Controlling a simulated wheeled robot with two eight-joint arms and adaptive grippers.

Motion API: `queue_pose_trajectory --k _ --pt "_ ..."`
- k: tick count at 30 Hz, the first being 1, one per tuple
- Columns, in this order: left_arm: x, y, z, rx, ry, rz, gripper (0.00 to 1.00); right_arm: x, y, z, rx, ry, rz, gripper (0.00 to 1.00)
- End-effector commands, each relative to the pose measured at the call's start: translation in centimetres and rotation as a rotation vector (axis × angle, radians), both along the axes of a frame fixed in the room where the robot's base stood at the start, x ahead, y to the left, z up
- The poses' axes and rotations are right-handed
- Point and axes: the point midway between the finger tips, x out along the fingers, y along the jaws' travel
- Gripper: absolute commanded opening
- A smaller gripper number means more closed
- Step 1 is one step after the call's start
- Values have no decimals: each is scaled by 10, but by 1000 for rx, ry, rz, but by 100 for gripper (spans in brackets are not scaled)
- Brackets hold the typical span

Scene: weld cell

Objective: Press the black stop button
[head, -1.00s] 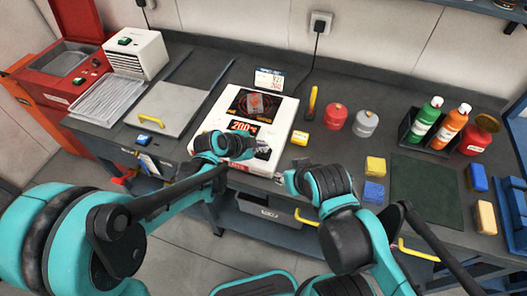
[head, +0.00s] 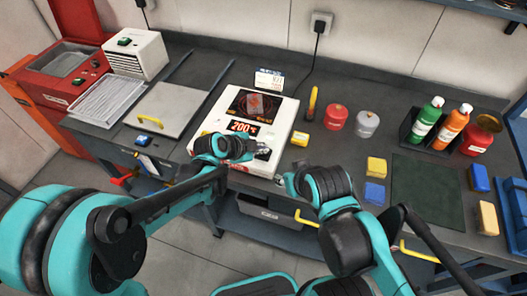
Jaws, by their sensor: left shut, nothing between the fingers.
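A white hotplate unit (head: 286,115) with a black top and a lit 200 °C display (head: 244,127) stands on the dark workbench. A small reddish block (head: 255,104) lies on its top. My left gripper (head: 263,150) is shut and empty, low over the front right of the unit, just right of and below the display. I cannot make out a black stop button; the gripper and wrist cover part of the unit's front panel. My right gripper (head: 280,179) is at the bench's front edge, below and right of the left one; its fingers are too small to judge.
A yellow block (head: 300,138), red canister (head: 337,117) and grey canister (head: 367,123) stand right of the unit. A grey plate with a yellow handle (head: 180,105) lies left. A dark green mat (head: 426,190) lies right. A cable hangs behind.

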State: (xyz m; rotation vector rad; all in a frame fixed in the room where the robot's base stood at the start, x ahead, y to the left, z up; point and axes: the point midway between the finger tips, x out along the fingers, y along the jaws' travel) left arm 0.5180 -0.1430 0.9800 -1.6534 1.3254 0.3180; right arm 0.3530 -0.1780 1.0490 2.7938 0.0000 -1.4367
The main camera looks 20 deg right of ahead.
Motion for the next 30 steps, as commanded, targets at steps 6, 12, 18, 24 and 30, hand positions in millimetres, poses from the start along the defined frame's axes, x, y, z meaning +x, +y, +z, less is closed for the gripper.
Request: queue_pose_trajectory --k 6,12,18,24,30 --pt "0 0 -3 0 0 0 0 0 0 -3 0 0 0 40" --pt "0 0 -4 0 0 0 0 0 0 -3 0 0 0 40" --pt "0 0 -3 1 0 1 0 0 0 -3 0 0 0 40" --pt "0 0 6 0 0 0 0 0 0 5 0 0 0 40" --pt "0 0 16 0 0 0 0 0 0 11 0 0 0 40"
